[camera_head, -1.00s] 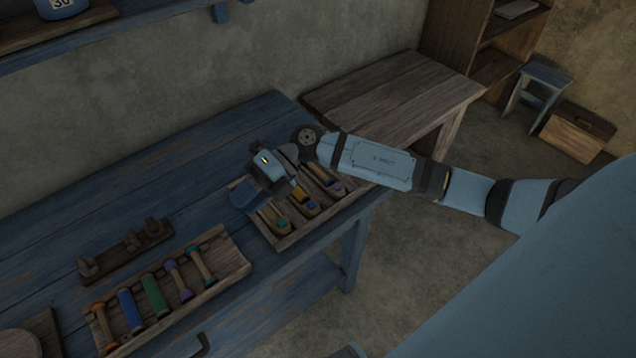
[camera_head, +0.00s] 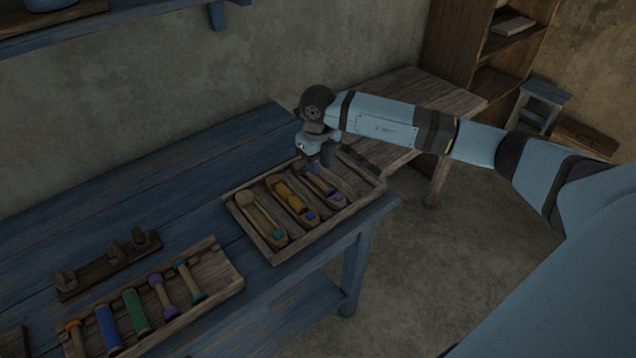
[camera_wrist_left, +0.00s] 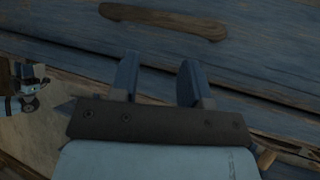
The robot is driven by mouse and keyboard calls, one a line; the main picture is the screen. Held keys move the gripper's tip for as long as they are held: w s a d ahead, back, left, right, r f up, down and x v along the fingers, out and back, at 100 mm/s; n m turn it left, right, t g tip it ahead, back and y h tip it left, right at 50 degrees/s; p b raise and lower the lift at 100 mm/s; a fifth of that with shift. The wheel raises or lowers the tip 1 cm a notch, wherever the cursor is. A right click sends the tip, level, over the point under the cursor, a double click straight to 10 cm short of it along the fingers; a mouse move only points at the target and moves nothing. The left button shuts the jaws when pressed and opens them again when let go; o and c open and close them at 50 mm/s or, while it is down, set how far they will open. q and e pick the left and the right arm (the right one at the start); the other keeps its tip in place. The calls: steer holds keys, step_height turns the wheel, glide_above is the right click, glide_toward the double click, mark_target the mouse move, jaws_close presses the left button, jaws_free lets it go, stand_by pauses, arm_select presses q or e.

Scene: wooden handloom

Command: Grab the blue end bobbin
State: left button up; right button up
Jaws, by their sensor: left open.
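A bobbin with a blue end (camera_head: 309,215) and yellow-orange winding lies in a boat-shaped slot of the right wooden tray (camera_head: 275,257), between slots showing a teal end (camera_head: 280,237) and a purple end (camera_head: 340,197). My right gripper (camera_head: 319,167) points down at the tray's back edge, behind the purple-ended slot and apart from the blue end. Its finger gap and anything between the fingers are too small and dark to tell. My left gripper (camera_wrist_left: 157,80) shows only in the left wrist view, open and empty above blue planks.
A left tray (camera_head: 222,268) holds an orange-ended, a blue (camera_head: 109,330), a green, a purple and a teal bobbin. A dark peg rack (camera_head: 107,264) stands behind it. The bench (camera_head: 150,190) is clear at the back. A wooden bar (camera_wrist_left: 165,20) lies beyond my left gripper.

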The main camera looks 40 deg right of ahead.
mark_target(318, 180)
step_height(318, 180, down, 6)
steer(key=shift+w+r, duration=0.1)
jaws_close()
steer(key=shift+f, duration=0.2)
stand_by(0.5)
